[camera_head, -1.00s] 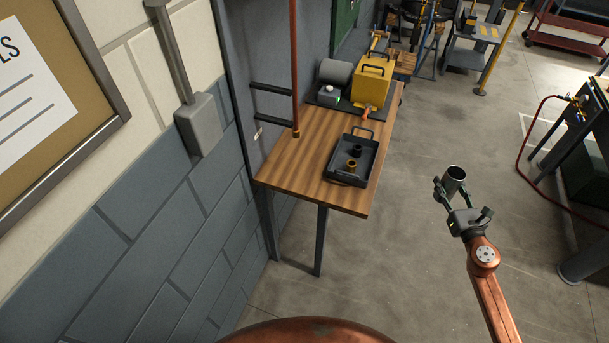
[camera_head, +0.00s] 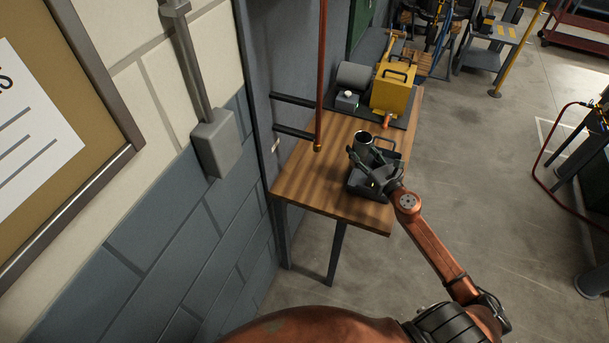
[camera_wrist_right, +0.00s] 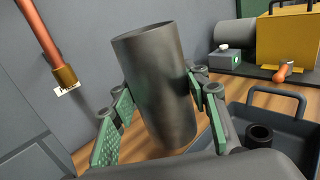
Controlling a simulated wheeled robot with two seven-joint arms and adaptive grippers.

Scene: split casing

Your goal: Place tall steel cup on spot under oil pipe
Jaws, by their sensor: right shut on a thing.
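The tall steel cup (camera_head: 364,142) is a dark grey metal cylinder. My right gripper (camera_head: 372,165) is shut on it and holds it above the wooden table, over the dark tray's left part. The cup also fills the middle of the right wrist view (camera_wrist_right: 158,90), between the green-padded fingers, close to upright with a slight tilt. The oil pipe (camera_head: 320,80) is a copper tube coming down to a brass end, left of the cup. It also shows in the wrist view (camera_wrist_right: 45,45). I cannot make out a marked spot under it. My left gripper is not in view.
The wooden table (camera_head: 310,185) is bare below and left of the pipe. A dark tray (camera_head: 360,192) with a handle lies under my gripper; a dark ring-like part (camera_wrist_right: 260,135) sits in it. A yellow machine (camera_head: 391,92) stands at the back.

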